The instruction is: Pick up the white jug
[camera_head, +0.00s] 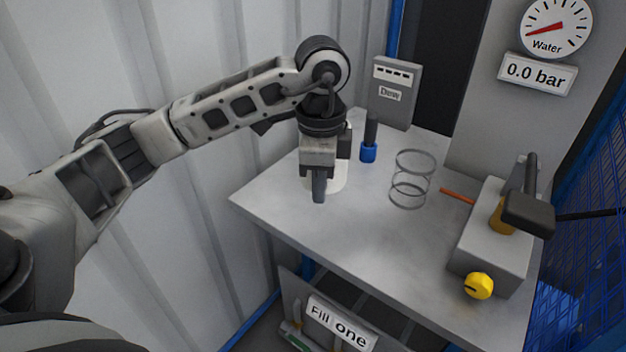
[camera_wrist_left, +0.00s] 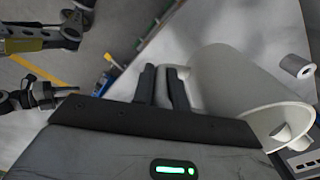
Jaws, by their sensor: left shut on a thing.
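The white jug (camera_head: 340,176) stands near the left edge of the grey worktop, largely hidden behind my left gripper (camera_head: 319,193) in the head view. In the left wrist view the jug (camera_wrist_left: 235,80) shows as a wide pale cylinder with a flared rim, right of the fingers. My left gripper (camera_wrist_left: 165,85) is shut on the jug, with its dark fingers close together at the jug's left side. The exact contact is partly hidden. I cannot see clear space under the jug.
On the worktop (camera_head: 290,225) stand a blue-and-black tool (camera_head: 369,145), a wire ring stand (camera_head: 409,180), an orange rod (camera_head: 457,196) and a grey block (camera_head: 492,245) with a yellow knob (camera_head: 478,286). A grey "Dew" box (camera_head: 396,92) is behind. The front middle is clear.

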